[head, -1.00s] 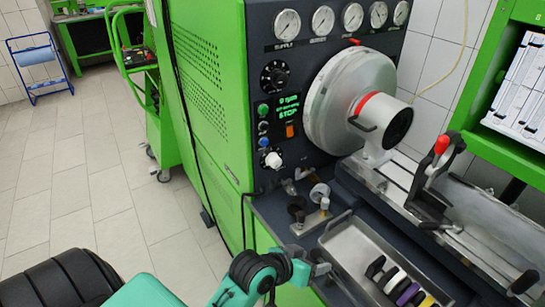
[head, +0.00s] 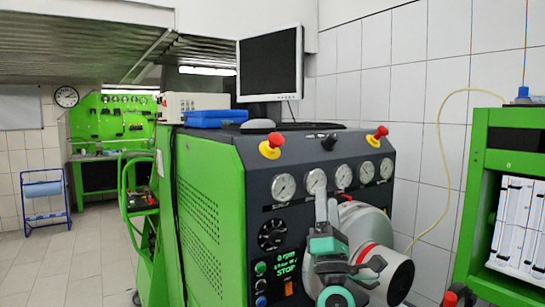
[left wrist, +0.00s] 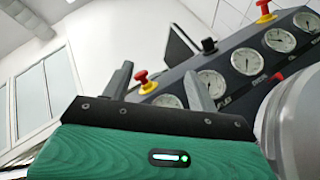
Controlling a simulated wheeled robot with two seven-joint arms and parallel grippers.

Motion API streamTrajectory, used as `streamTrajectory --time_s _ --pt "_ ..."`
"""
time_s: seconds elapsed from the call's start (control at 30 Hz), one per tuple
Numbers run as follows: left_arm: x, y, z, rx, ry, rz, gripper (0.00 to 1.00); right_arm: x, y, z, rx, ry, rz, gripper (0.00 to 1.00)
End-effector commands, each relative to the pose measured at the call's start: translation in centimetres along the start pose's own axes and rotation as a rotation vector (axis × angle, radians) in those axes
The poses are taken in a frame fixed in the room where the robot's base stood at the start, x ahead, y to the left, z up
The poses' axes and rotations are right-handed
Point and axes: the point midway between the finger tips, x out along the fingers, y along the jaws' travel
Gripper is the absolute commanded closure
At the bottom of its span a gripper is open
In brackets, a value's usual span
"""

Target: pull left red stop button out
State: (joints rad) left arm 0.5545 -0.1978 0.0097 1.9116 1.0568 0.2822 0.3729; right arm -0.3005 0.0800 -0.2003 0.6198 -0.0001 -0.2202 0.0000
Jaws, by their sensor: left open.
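The left red stop button (head: 271,146) is a red mushroom knob on a yellow collar, on the top front edge of the green and dark test bench. It also shows in the left wrist view (left wrist: 142,78), in the picture between my two fingers and apart from them. A similar right red stop button (head: 377,136) sits further right, also in the wrist view (left wrist: 265,8). My left gripper (head: 327,197) is open and empty, fingers pointing up, in front of the gauges, below and right of the left button in the head view. My right gripper is not in view.
A black knob (head: 329,142) stands between the two buttons. A row of gauges (head: 284,187) lies below them. A monitor (head: 270,65), a blue case (head: 215,118) and a mouse are on the bench top.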

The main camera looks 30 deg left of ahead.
Motion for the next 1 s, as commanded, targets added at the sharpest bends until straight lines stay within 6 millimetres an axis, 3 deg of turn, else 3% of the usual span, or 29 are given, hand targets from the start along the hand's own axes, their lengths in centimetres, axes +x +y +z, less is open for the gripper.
streamTrajectory --time_s 0.03,0.2,0.4,0.67,1.0 --pt "1.9 1.1 -0.4 -0.084 0.082 0.039 0.41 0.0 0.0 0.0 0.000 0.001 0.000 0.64" --pt "6.4 3.4 -2.3 -0.363 0.367 0.130 0.41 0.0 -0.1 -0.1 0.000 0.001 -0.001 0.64" --pt "8.8 4.1 -3.1 -0.593 0.602 0.165 0.41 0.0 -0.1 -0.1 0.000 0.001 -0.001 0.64" --pt "10.0 4.1 -3.6 -0.671 0.689 0.169 0.41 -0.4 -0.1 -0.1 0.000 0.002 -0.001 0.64" --pt "15.1 4.0 -7.5 -0.665 0.685 0.170 0.41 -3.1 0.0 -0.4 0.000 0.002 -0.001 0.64"
